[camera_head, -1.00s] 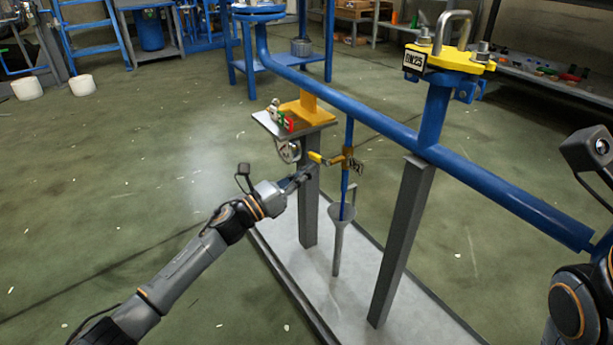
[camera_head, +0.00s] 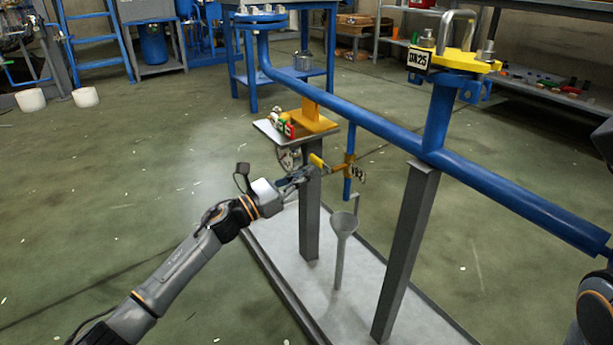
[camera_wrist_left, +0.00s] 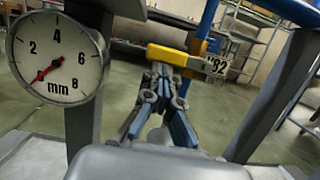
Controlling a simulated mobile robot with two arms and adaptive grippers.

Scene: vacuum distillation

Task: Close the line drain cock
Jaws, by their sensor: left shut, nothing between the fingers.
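The drain cock (camera_head: 348,170) sits on a thin vertical blue pipe below the long blue line. Its yellow handle (camera_head: 317,161) sticks out to the left, crosswise to that pipe. A tag ending in 82 hangs at the cock and shows in the left wrist view (camera_wrist_left: 216,65). My left gripper (camera_head: 306,174) is shut and empty, just beside the handle. In the left wrist view its fingertips (camera_wrist_left: 164,72) lie right below the yellow handle (camera_wrist_left: 168,55); I cannot tell whether they touch. My right gripper is out of view.
A grey funnel (camera_head: 344,226) stands under the thin pipe. Grey posts (camera_head: 404,255) carry the blue line (camera_head: 375,122). A small plate (camera_head: 268,130) with fittings is above my left gripper. A dial gauge (camera_wrist_left: 57,57) is close at left in the wrist view.

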